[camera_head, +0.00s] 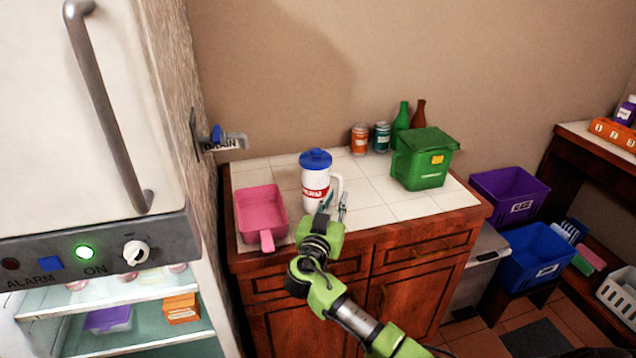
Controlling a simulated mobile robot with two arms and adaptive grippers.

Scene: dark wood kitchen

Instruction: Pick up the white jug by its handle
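The white jug (314,190) stands upright on the tiled counter (385,212). It has a blue lid (315,158), a red label band and a white handle (338,183) on its right side. My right gripper (334,203) is at the jug's lower right, just below the handle. Its two fingers point up and stand apart, with the handle's lower part close to them. I cannot tell whether the fingers touch the handle. My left gripper does not show.
A pink pan (260,212) lies left of the jug. A green box (422,160), two cans (360,139) and two bottles (401,122) stand to the right and behind. A fridge (90,120) is at the left. Purple and blue bins (537,255) stand right of the cabinet.

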